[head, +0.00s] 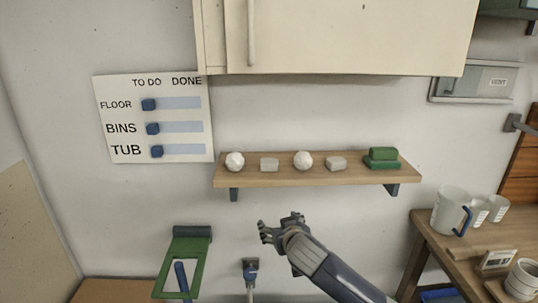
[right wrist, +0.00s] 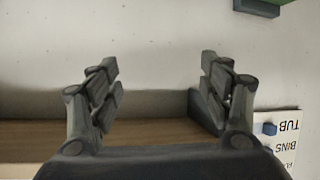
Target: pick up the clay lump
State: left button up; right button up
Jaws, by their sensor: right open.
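Several small items stand in a row on a wooden wall shelf (head: 290,177). They are a white faceted round lump (head: 235,162), a pale grey block (head: 269,164), a second white round lump (head: 303,160), a grey block (head: 336,163) and a green stacked piece (head: 382,158). I cannot tell for sure which is the clay lump; the round lumps look most like it. My right gripper (head: 271,229) is open and empty, below the shelf. In the right wrist view its fingers (right wrist: 160,80) stand apart, with the shelf's wood (right wrist: 150,134) behind them. My left gripper is out of view.
A cupboard (head: 350,35) hangs above the shelf, with a gap between. A board with blue markers (head: 150,118) is at the left. A green frame (head: 185,262) hangs lower left. A side table with a white jug (head: 450,208) stands at the right.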

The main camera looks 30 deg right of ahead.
notch_tip(320, 180, up, 17)
jog(key=s+a+m+t+p, duration=0.1)
jog(key=s+t, duration=0.1)
jog(key=p, duration=0.2)
send_near(270, 161)
jog(key=w+f, duration=0.2)
jog(key=shift+w+d+t+h, duration=0.15)
jog(key=shift+w+t+h, duration=0.15)
jog(key=shift+h, duration=0.1)
jog(key=shift+w+d+r, duration=0.1)
jog(key=shift+w+d, duration=0.1)
jog(key=shift+w, duration=0.15)
jog(key=x, duration=0.1)
jog(key=p+x, duration=0.2)
jog(key=shift+w+d+r, duration=0.15)
jog(key=shift+w+r, duration=0.05)
jog(key=shift+w, duration=0.15)
jog(key=shift+w+d+f, duration=0.1)
jog(key=shift+w+f, duration=0.1)
jog(key=shift+w, duration=0.25)
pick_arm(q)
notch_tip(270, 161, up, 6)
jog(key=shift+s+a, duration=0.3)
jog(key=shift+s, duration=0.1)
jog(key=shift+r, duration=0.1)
pick_arm(e)
jog(key=shift+c, duration=0.2)
jog(key=c, duration=1.1)
